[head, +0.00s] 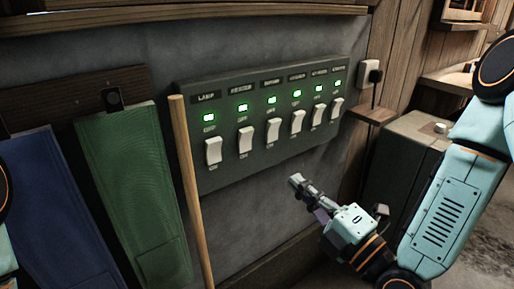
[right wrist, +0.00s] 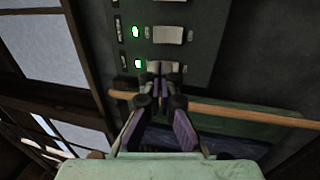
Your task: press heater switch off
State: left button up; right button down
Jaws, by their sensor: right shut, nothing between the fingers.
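A dark switch panel (head: 258,170) is on the grey wall, with a row of white rocker switches. Each switch has a lit green lamp above it. The leftmost label reads LAMP; the others, including any heater label, are too small to read surely. My right gripper (head: 296,181) is shut and empty, below and in front of the panel's right half, apart from the switches. In the right wrist view its fingers (right wrist: 160,78) overlap the lower part of the panel (right wrist: 185,75), and a white switch (right wrist: 168,35) shows beyond them. My left gripper is out of view.
A wooden pole (head: 188,185) stands upright before the panel's left end. Green cloth (head: 130,190) and blue cloth (head: 45,205) hang at the left. A wall socket with a black plug (head: 374,76) and a grey-green box (head: 405,150) are at the right.

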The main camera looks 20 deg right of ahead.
jog(key=b, duration=0.6)
send_near(248, 136)
jog(key=b+x, duration=0.1)
jog(key=x, duration=0.5)
jog(key=shift+w+a, duration=0.15)
jog(key=shift+w, duration=0.25)
jog(key=r+g+p, duration=0.1)
jog(key=p, duration=0.2)
jog(key=shift+w, duration=0.3)
jog(key=shift+a+f+b, duration=0.1)
jog(key=shift+f+b, duration=0.2)
